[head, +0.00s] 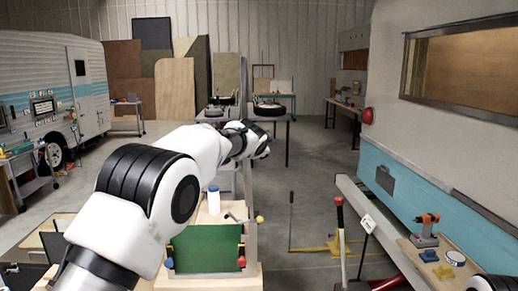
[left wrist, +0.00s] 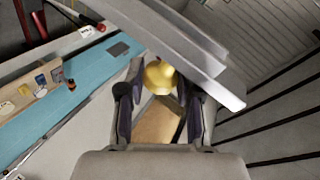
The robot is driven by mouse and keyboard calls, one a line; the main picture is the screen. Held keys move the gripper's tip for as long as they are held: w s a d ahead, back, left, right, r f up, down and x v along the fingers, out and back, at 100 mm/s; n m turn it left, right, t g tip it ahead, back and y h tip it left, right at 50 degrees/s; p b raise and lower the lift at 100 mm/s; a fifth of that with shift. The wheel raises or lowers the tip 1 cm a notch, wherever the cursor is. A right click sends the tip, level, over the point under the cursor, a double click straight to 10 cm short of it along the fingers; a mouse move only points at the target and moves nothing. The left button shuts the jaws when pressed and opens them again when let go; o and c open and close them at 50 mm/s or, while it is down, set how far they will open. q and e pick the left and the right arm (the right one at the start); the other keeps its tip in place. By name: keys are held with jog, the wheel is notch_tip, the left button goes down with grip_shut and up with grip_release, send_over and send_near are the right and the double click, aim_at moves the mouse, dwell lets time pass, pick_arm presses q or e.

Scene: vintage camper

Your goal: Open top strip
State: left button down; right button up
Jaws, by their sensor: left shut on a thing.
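My left arm reaches forward in the head view, and its gripper (head: 261,147) is above and behind a wooden bench fixture with a green panel (head: 206,248). In the left wrist view a yellow ball knob (left wrist: 159,76) sits between the fingers of my left gripper (left wrist: 157,94), which is shut on it. A pale grey strip (left wrist: 195,52) runs diagonally just beyond the knob. The head view hides the gripped knob. A yellow knob (head: 260,219) shows at the fixture's right, beside a metal lever (head: 237,218); I cannot tell whether it is another one. My right gripper is not in view.
A white bottle (head: 213,200) stands on the fixture's top. Blue (head: 169,263) and red (head: 241,262) knobs are at the panel's lower corners. A camper side (head: 415,190) and a shelf with an orange drill (head: 426,229) are at right.

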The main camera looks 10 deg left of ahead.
pick_arm(q)
jog(key=shift+a+f, duration=0.15)
jog(key=shift+f, duration=0.25)
jog(key=c, duration=0.8)
grip_release()
jog(key=shift+r, duration=0.15)
jog(key=shift+s+r, duration=0.1)
jog(key=shift+s, duration=0.1)
jog(key=v, duration=1.1)
jog(key=shift+s, duration=0.2)
